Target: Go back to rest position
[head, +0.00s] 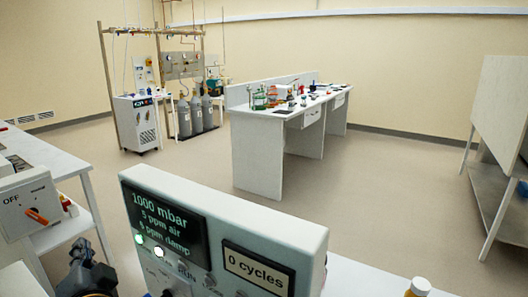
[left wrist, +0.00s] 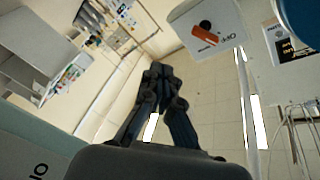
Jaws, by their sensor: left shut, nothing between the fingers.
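My left gripper (head: 88,270) shows as a dark shape at the lower left of the head view, left of a grey control panel. In the left wrist view its dark fingers (left wrist: 160,70) come together at the tips and hold nothing. They point out over open room, clear of any surface. My right gripper is not in view.
The control panel (head: 222,225) reads 1000 mbar and 0 cycles and stands close in front. A box with an orange switch (head: 28,205) marked OFF is at the left. A bench with glassware (head: 258,150), gas cylinders (head: 196,110) and a slanted board (head: 500,105) stand farther off. Floor between is clear.

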